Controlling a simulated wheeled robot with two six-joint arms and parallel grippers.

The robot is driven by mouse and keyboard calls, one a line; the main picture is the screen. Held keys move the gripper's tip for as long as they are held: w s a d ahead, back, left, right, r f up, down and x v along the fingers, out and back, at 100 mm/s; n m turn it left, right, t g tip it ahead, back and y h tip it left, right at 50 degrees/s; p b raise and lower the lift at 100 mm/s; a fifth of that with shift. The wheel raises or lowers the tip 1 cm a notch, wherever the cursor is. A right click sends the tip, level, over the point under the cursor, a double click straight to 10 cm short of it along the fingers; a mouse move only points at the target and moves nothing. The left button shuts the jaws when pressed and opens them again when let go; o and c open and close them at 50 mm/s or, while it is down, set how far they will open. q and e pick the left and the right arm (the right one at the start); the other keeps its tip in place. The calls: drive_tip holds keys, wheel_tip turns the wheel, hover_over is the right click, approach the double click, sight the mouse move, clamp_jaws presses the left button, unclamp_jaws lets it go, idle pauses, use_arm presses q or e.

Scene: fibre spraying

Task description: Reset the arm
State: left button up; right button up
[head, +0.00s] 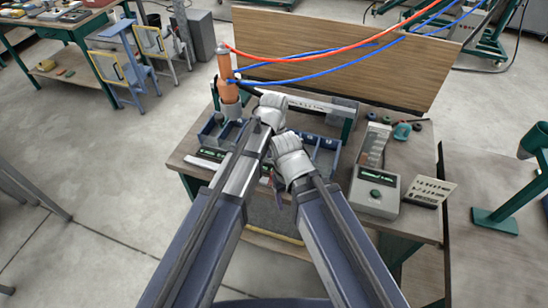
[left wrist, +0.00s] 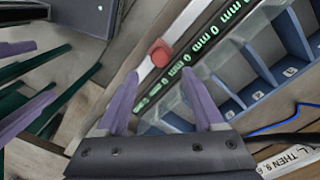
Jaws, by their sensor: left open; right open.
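My two arms reach forward from the bottom of the head view, and their pale wrists are close together over the workbench (head: 410,222). My right gripper (head: 278,198) points down in front of the bench, small and partly hidden by its wrist. My left gripper is hidden behind its own arm in the head view. In the left wrist view my left gripper (left wrist: 161,72) has its two purple fingers apart with nothing between them. Beyond them are a green-lettered black strip (left wrist: 222,28) and a small red block (left wrist: 160,52). Another pair of purple fingers (left wrist: 45,68) shows at the left edge, also apart.
An orange cylinder (head: 227,75) with red and blue hoses stands behind my left wrist. Blue bins (head: 323,150) lie under the wrists. A grey box with a green display (head: 375,190) is at the right. A wooden panel (head: 330,50) stands behind.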

use_arm(q)
drive_tip(key=shift+a, duration=0.1)
drive_tip(key=s+a+n, duration=0.5)
drive_tip(key=a+n, duration=0.2)
drive_tip(key=a, duration=0.2)
drive_tip(key=s+a+n, duration=0.5)
drive_tip(key=a+n, duration=0.1)
drive_tip(key=a, duration=0.4)
drive_tip(key=s+d+f+m+b, duration=0.1)
drive_tip(key=s+d+m, duration=0.1)
drive_tip(key=d, duration=0.4)
drive_tip(key=s+d+f+m+y+b, duration=0.1)
drive_tip(key=s+d+f+b, duration=0.1)
drive_tip(key=d, duration=0.3)
drive_tip(key=shift+s+d+f+m, duration=0.2)
drive_tip(key=shift+s+d+m, duration=0.2)
drive_tip(key=shift+s, duration=0.2)
